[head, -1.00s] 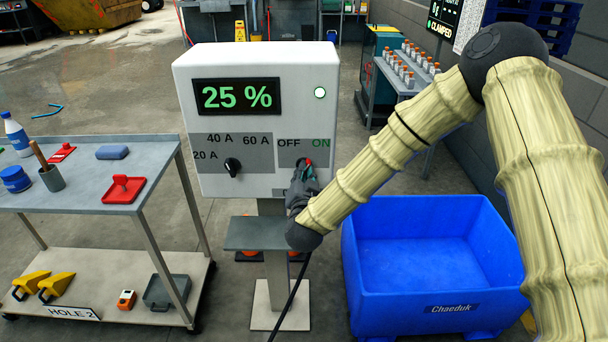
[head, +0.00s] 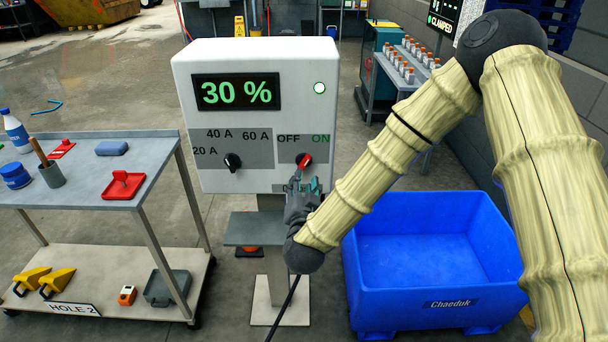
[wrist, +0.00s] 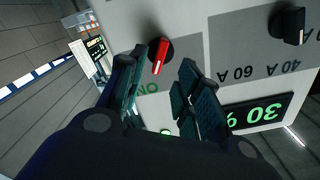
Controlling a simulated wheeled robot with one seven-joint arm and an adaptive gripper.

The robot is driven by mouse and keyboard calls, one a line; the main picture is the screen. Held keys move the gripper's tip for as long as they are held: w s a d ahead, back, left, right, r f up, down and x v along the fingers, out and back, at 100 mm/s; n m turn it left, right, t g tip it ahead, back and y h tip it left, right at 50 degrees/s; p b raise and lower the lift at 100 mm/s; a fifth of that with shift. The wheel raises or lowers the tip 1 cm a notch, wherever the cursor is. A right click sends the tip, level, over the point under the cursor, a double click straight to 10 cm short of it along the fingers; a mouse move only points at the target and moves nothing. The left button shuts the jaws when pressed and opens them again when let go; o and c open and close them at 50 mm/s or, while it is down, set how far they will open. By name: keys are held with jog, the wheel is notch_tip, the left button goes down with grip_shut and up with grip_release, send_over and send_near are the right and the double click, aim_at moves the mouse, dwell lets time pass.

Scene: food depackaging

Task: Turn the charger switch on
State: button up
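The charger (head: 256,60) is a white box with a lit green lamp and a display reading 30 %. Its red switch knob (head: 304,160) sits between the OFF and ON labels, with its pointer tilted towards ON. In the wrist view the red knob (wrist: 154,64) shows with its white line towards the ON label. My gripper (head: 303,185) is just below and in front of the knob. In the wrist view my gripper (wrist: 164,60) has its fingers apart, with the knob showing beyond the gap and nothing held.
A black current dial (head: 232,162) is left of the switch, among the 20 A, 40 A and 60 A labels. A small grey shelf (head: 256,231) juts out below the box. A blue bin (head: 430,250) stands at lower right, and a grey cart (head: 85,175) at left.

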jog(key=shift+s, duration=2.6)
jog(key=s+d+f+n+g+y, duration=0.1)
jog(key=s+d+f+g, duration=0.25)
jog(key=f, duration=0.55)
jog(key=s+d+f+n+g, duration=0.2)
jog(key=s+f, duration=0.3)
jog(key=f, duration=0.3)
jog(key=s+d+f+n+g+y, duration=0.1)
jog(key=s+d+f+g, duration=0.15)
jog(key=s+f, duration=0.45)
jog(key=s+d+f+n+g+h, duration=0.1)
jog(key=s+d+f+g, duration=0.4)
jog(key=s, duration=0.6)
jog(key=s+d+f+g+h, duration=0.1)
jog(key=s+d+f+g, duration=0.4)
jog(key=s+d+f, duration=0.3)
jog(key=s+d, duration=0.1)
jog(key=s, duration=0.3)
jog(key=shift+s+d+f+n, duration=0.2)
jog(key=shift+d+n, duration=0.1)
jog(key=shift+n, duration=0.1)
